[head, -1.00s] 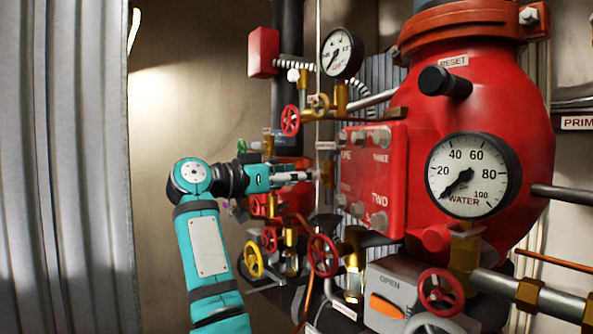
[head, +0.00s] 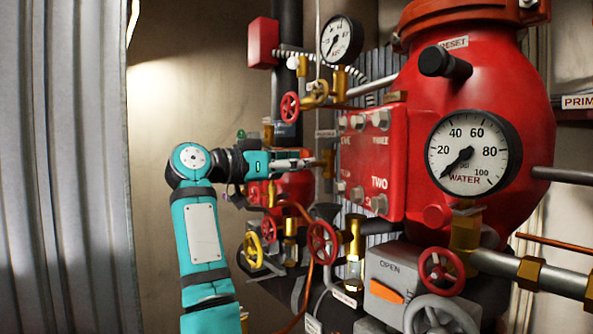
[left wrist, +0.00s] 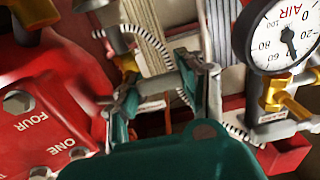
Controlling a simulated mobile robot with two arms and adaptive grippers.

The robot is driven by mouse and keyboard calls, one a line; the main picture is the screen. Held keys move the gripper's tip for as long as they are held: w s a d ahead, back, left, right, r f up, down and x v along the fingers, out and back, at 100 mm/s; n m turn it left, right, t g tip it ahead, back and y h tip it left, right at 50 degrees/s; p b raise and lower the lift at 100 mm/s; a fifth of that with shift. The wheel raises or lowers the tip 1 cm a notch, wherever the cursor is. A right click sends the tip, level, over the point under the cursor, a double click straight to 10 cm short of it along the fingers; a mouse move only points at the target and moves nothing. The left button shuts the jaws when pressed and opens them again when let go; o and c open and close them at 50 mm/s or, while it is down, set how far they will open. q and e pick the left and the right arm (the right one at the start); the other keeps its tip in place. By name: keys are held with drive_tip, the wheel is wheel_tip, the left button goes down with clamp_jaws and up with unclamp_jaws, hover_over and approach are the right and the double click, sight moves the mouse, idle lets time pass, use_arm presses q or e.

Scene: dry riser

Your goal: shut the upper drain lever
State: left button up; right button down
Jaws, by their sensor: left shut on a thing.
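My left gripper (head: 316,162) reaches in from the left with its fingers at a small brass fitting (head: 328,164), left of the red numbered box. The upper drain lever seems to be the thin grey piece (left wrist: 160,80) between my fingers in the left wrist view; the fingers hide most of it. My left gripper (left wrist: 162,84) is shut on it there, the fingertips a little apart. I cannot tell how far the lever is turned. My right gripper is not in view.
The red box (head: 372,165) stands close right of the fingers. An air gauge (head: 341,40) and a red handwheel (head: 290,106) are above. Another red wheel (head: 322,242) and a yellow wheel (head: 253,249) are below. A big water gauge (head: 472,153) is at right.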

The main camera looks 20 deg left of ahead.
use_arm(q)
drive_tip(key=o, duration=1.2)
drive_tip(key=shift+a, duration=0.1)
drive_tip(key=v, duration=1.2)
drive_tip(key=shift+f, duration=0.1)
